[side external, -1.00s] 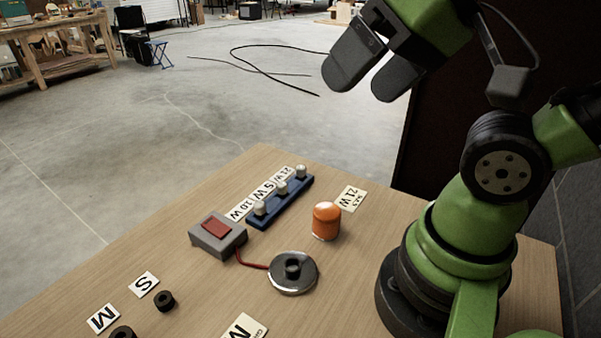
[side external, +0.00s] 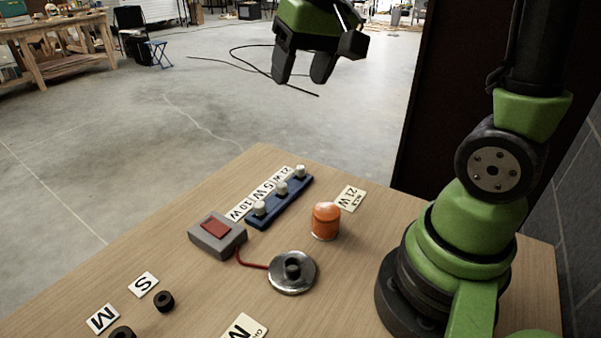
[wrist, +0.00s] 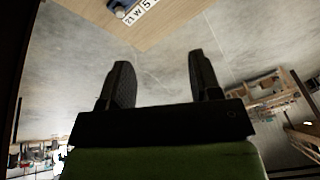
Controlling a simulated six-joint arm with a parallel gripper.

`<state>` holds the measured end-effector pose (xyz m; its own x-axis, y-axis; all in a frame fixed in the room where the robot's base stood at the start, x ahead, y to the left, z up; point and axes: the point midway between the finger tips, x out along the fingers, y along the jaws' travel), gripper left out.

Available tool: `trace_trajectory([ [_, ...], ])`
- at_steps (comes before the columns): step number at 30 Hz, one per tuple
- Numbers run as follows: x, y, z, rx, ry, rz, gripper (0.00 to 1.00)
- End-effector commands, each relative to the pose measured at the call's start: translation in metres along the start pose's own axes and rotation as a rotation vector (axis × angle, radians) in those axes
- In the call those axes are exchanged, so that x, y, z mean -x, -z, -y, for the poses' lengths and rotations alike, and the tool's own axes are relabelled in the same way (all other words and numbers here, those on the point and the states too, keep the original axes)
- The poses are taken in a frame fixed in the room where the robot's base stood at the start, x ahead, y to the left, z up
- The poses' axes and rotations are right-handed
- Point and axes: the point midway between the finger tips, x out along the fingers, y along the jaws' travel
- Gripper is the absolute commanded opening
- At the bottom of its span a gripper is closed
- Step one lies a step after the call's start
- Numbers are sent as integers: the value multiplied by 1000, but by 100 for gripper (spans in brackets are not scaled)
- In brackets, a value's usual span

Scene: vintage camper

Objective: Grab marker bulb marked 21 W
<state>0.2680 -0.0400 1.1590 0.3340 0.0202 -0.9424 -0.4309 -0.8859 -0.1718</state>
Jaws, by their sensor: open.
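The 21 W bulb (side external: 300,171) is a small pale bulb at the far end of a blue rack (side external: 281,204) on the wooden bench. Two similar bulbs stand in the same rack, the middle one (side external: 282,188) by a 5 W card and the near one (side external: 260,208) by a 10 W card. The 21 W card (side external: 287,174) lies beside the far end; it also shows at the top of the wrist view (wrist: 132,17). My gripper (side external: 302,80) is open and empty, high above and apart from the rack, fingers pointing down.
A grey box with a red top (side external: 217,236) is wired to a round metal base (side external: 293,272). Black rings (side external: 164,301) lie at the front left.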

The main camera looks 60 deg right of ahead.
Motion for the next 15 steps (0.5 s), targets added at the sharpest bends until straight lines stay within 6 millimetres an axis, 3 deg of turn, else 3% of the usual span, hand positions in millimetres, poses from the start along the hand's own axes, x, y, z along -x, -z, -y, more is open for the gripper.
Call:
trace_trajectory([
  [3, -42, 30, -19, -35, -64, 78, 58],
  [6, -80, 47, -39, -59, -108, 139, 58],
  [12, -146, 61, -79, -94, -169, 238, 58],
  [15, -165, 61, -92, -105, -183, 267, 58],
])
